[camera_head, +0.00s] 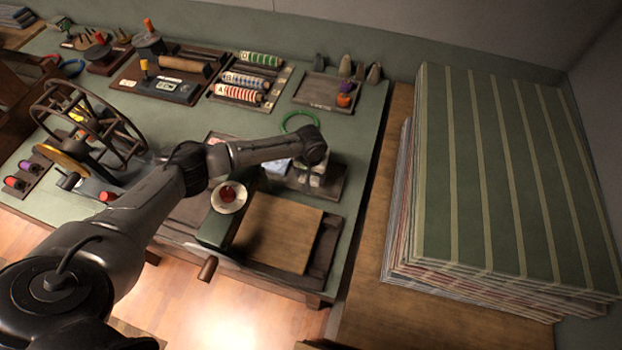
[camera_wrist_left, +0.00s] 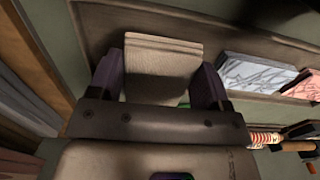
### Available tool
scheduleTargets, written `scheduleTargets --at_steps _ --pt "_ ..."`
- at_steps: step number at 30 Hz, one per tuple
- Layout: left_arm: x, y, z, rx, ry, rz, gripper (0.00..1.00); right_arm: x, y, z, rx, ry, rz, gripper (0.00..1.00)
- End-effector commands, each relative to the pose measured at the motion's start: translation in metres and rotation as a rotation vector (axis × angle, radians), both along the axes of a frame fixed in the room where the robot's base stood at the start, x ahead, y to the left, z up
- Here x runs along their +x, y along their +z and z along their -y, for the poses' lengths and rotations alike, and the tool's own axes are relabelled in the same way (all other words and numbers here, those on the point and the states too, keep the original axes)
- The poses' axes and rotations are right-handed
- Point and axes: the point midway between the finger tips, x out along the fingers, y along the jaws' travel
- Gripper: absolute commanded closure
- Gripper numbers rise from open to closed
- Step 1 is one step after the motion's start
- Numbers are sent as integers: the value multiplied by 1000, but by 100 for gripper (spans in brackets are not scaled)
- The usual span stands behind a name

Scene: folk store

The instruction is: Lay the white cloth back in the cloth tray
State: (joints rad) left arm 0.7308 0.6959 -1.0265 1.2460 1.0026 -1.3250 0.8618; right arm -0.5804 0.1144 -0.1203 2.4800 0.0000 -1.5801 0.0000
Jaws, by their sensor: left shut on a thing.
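My left gripper (camera_wrist_left: 158,84) is shut on the white cloth (camera_wrist_left: 162,62), a pale folded stack between its two purple-lined fingers. In the head view the gripper (camera_head: 309,173) points down below my wrist, which partly hides it, and the pale cloth (camera_head: 313,180) shows beneath. The dark wooden cloth tray (camera_head: 331,189) lies under and around it; its rim also shows in the left wrist view (camera_wrist_left: 95,22). The held cloth is over the tray's end, but I cannot tell whether it touches the floor. My right gripper is not in view.
A bluish-white patterned cloth (camera_wrist_left: 250,73) and a pinkish cloth (camera_wrist_left: 304,86) lie in the tray beside the held one. A green ring (camera_head: 299,121) lies behind. A wooden board (camera_head: 277,232) and a saucer with a red item (camera_head: 229,197) are in front. A striped stack (camera_head: 500,180) stands right.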

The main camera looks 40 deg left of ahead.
Motion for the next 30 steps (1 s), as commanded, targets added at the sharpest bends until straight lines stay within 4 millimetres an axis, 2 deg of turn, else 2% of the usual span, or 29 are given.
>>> scheduleTargets --at_steps 4,9,19,30 --pt "0 -22 1 1 0 -3 56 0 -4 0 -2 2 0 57" --pt "0 -35 1 0 0 -1 56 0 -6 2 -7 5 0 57" --pt "0 -37 1 0 0 -1 56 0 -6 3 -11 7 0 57" --pt "0 -48 1 -1 0 -2 56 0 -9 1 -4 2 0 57"
